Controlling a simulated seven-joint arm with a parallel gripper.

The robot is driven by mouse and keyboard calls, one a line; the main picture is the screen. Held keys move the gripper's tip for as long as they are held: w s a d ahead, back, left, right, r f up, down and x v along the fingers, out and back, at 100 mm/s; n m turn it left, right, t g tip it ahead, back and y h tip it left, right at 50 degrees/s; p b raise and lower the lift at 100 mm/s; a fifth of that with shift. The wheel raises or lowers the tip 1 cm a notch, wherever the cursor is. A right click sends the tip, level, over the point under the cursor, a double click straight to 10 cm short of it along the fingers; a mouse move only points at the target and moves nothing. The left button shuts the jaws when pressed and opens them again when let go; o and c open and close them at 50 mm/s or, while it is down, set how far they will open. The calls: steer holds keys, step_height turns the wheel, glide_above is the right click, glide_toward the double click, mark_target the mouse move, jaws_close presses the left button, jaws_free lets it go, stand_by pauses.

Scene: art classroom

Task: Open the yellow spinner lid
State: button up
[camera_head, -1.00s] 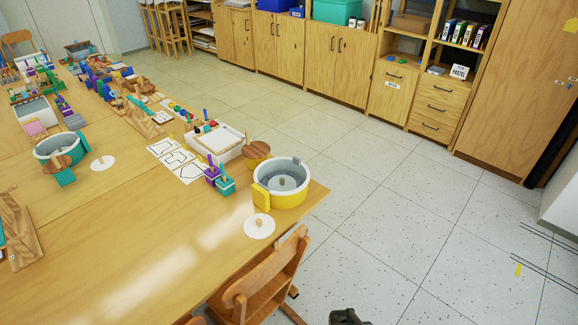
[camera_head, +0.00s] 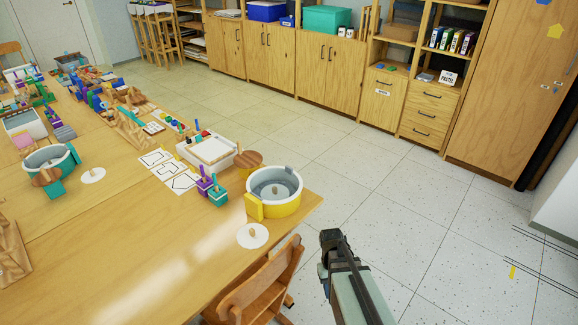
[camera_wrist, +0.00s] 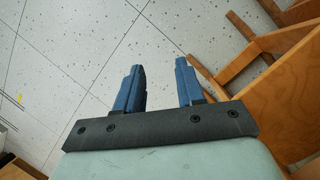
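The yellow spinner (camera_head: 273,208) is a round yellow tub near the table's right corner, with a grey inside, a small knob in the middle, a grey tab at its far rim and a yellow block on its left side. I cannot tell whether a clear lid covers it. A white disc (camera_head: 252,236) with a wooden knob lies on the table in front of it. My gripper (camera_head: 330,240) is over the floor, right of the chair and apart from the spinner. The wrist view shows my gripper (camera_wrist: 160,66) with its fingers apart and nothing between them.
A wooden chair (camera_head: 262,285) stands at the table's near edge, close to my gripper; it also shows in the wrist view (camera_wrist: 270,85).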

steer(key=w+r+t, duration=0.1)
steer(key=w+r, duration=0.8)
steer(key=r, duration=0.2)
steer(key=n+t+y, duration=0.1)
steer(key=n+t, duration=0.2)
steer(key=n, duration=0.5)
glide_toward(289, 167)
step_height(289, 167, down, 9)
steer(key=shift+w+f, duration=0.1)
steer(key=shift+w, duration=0.05)
jaws_close()
